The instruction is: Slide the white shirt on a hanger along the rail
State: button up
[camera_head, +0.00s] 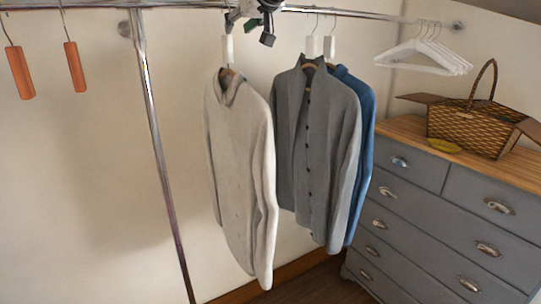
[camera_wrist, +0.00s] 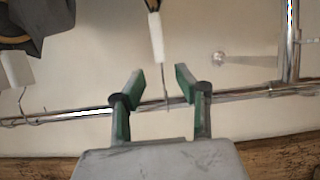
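The white shirt (camera_head: 240,170) hangs from the rail (camera_head: 345,12), left of the other garments in the head view. Its hanger carries a white tag (camera_head: 227,50); the hook above the tag is mostly hidden by my gripper (camera_head: 249,28). In the wrist view my gripper (camera_wrist: 160,82) is open, with green fingers on either side of a hanger's thin metal hook. The hook runs from a white tag (camera_wrist: 157,35) to the rail (camera_wrist: 240,96). Visible gaps separate both fingers from the hook.
A grey cardigan (camera_head: 320,150) and a blue garment (camera_head: 366,130) hang to the right. Empty white hangers (camera_head: 425,55) hang at the right end. Orange tags (camera_head: 75,66) hang at far left, beyond a metal post (camera_head: 155,125). A dresser (camera_head: 440,215) bears a basket (camera_head: 470,128).

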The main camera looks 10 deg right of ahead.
jog(key=v, duration=0.4)
jog(key=shift+s+d+p, duration=0.1)
jog(key=shift+s+p, duration=0.05)
jog(key=shift+p, duration=0.2)
jog(key=s+d+f+m+g+h+b, duration=0.1)
jog(key=s+d+f+b, duration=0.4)
jog(key=s+f, duration=0.6)
jog(key=s+d+f+m+g+h+b, duration=0.2)
jog(key=s+d+f+b, duration=0.3)
jog(key=f, duration=2.4)
jog(key=s+d+f+m+g+h+b, duration=0.1)
jog(key=s+d+f+b, duration=0.5)
jog(key=s+f, duration=1.3)
jog(key=shift+s+d+f+m+g+h, duration=0.2)
jog(key=shift+f+m+g+h, duration=0.25)
jog(key=shift+g+h, duration=0.2)
